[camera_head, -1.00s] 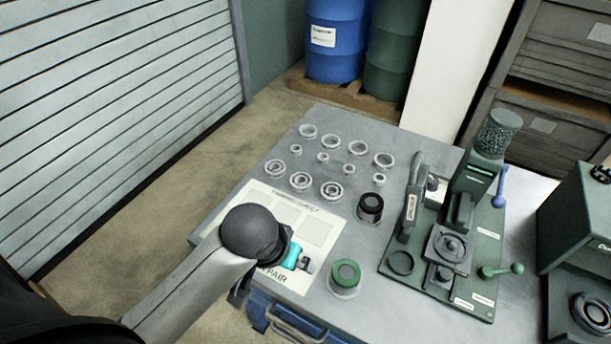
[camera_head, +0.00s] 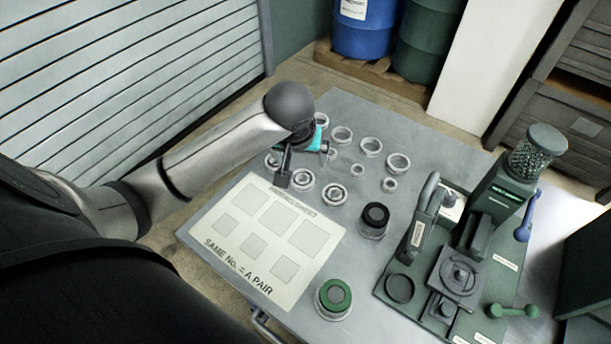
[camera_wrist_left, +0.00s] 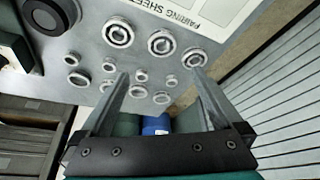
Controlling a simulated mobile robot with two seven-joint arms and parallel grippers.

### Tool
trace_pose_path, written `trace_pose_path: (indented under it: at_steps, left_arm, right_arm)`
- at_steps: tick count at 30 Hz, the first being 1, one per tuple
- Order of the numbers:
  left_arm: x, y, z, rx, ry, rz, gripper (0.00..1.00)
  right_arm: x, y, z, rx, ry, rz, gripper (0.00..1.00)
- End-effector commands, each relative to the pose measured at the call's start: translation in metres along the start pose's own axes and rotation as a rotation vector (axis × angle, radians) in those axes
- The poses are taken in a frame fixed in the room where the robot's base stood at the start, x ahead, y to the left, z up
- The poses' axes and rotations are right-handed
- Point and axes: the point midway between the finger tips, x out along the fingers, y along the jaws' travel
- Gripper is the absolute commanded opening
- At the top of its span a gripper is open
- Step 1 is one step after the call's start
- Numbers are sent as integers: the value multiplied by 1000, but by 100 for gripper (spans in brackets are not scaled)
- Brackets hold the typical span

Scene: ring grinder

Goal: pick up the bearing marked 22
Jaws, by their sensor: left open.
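Three thick bearings stand in a row on the table, one at left (camera_head: 272,162), one in the middle (camera_head: 302,180) and one at right (camera_head: 334,194). The left wrist view shows the same row, with bearings at left (camera_wrist_left: 117,32), middle (camera_wrist_left: 162,42) and right (camera_wrist_left: 194,57). No number is legible on them, so I cannot tell which is marked 22. My left gripper (camera_head: 284,181) is over the left part of this row, partly hiding it. In the left wrist view my left gripper (camera_wrist_left: 160,80) is open and empty, its fingers apart above the parts. My right gripper is not in view.
Several larger rings (camera_head: 371,147) and small rings (camera_head: 357,170) stand behind the bearings. A pairing sheet (camera_head: 297,265) lies in front. A black-topped pot (camera_head: 375,218), a green-topped pot (camera_head: 334,296) and the green grinder (camera_head: 459,272) stand to the right.

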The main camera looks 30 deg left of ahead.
Motion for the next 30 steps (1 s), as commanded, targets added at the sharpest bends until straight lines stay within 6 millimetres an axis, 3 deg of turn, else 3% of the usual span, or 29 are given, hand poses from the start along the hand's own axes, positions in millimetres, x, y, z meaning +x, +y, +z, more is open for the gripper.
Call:
trace_pose_path:
  at_steps: [10, 20, 30]
  left_arm:
    - [68, -1, 2, 2, -2, -2, 100]
    - [93, 0, 2, 2, 0, 0, 100]
    - [136, -4, 4, 3, 0, 1, 100]
  right_arm:
    - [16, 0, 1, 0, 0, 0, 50]
    - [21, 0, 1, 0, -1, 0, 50]
    - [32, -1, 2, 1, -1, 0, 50]
